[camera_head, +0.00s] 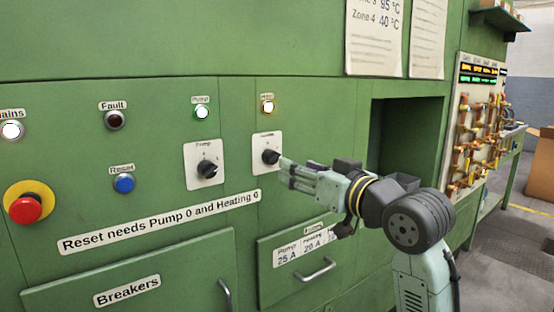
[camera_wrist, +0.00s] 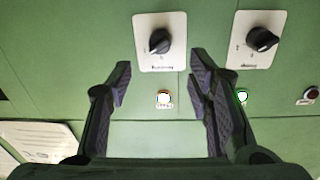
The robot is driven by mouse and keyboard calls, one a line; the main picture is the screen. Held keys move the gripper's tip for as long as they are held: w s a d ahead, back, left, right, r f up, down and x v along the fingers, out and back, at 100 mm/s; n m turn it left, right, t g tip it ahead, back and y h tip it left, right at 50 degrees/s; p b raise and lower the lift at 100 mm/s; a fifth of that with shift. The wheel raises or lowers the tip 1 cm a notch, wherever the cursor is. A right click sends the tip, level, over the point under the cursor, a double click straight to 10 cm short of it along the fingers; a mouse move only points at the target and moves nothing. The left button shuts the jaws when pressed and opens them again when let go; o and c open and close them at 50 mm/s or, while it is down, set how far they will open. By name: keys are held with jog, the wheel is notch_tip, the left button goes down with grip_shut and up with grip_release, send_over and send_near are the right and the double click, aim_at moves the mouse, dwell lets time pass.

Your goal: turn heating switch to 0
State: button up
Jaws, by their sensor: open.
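The heating switch (camera_head: 270,157) is a black rotary knob on a white plate, right of the pump switch (camera_head: 207,169) on the green panel. My gripper (camera_head: 284,170) is just right of the heating knob in the head view, its fingertips pointing at the panel. The wrist view appears turned over. There the heating switch (camera_wrist: 160,41) lies ahead of my gripper (camera_wrist: 160,78), between the lines of its open fingers, with nothing between them. The pump switch (camera_wrist: 262,40) is to its right. I cannot read the knob's exact setting.
A lit heating lamp (camera_head: 268,107) and a lit pump lamp (camera_head: 201,112) sit above the switches. The red emergency button (camera_head: 26,207), blue reset button (camera_head: 124,183) and dark fault lamp (camera_head: 115,120) are at left. A drawer handle (camera_head: 315,270) juts out below my gripper.

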aim_at(277, 159)
jog(key=p+x, duration=0.2)
jog(key=x, duration=0.6)
jog(key=shift+w+a, duration=0.1)
jog(key=shift+w, duration=0.1)
jog(key=shift+c, duration=0.6)
grip_shut()
